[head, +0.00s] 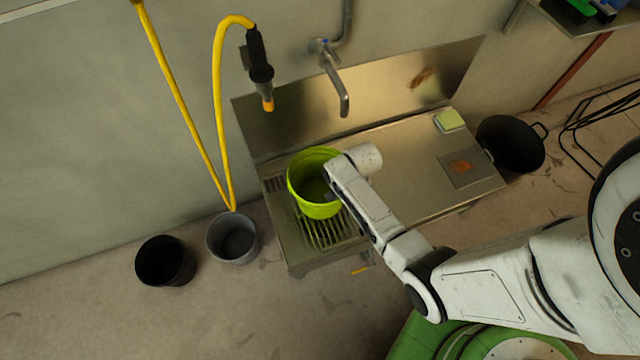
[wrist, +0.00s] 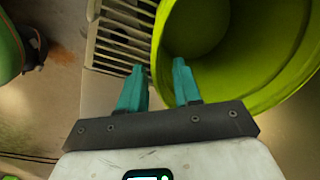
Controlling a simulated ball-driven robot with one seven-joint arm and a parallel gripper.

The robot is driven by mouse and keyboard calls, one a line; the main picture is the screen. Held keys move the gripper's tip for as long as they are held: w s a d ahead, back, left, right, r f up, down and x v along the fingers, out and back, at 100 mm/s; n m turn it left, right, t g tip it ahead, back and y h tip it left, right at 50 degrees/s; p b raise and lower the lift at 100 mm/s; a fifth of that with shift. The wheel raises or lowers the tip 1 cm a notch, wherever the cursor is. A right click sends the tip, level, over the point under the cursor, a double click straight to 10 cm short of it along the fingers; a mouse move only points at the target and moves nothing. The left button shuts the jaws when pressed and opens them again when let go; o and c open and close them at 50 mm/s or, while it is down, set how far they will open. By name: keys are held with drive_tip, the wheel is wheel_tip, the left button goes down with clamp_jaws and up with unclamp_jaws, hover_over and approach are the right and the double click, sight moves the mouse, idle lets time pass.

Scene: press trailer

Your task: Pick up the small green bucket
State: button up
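The small green bucket (head: 304,197) stands upright on the slatted drain at the left end of the metal sink counter. Its open top faces up and it looks empty. In the wrist view, the bucket (wrist: 246,94) fills the upper right. My gripper (wrist: 158,70) is open, with two teal fingers apart at the bucket's near edge. The left finger appears outside the rim and the right finger overlaps the bucket's opening. A gap shows between the fingers and the wall, and I cannot tell whether either finger touches. In the head view my wrist hides part of the bucket's right side.
The metal counter (head: 400,165) holds a yellow-green sponge (head: 449,120). A faucet (head: 335,80) and a hanging yellow hose (head: 218,90) are behind. A black bucket (head: 165,262) and a grey bucket (head: 233,240) stand on the floor at left. A black pot (head: 512,145) is at right.

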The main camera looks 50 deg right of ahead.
wheel_tip(320, 180, down, 4)
drive_tip(key=shift+w+r+b, duration=0.1)
drive_tip(key=shift+r+b, duration=0.15)
drive_tip(key=shift+b, duration=0.1)
clamp_jaws()
drive_tip(key=shift+r, duration=0.1)
idle(1.1)
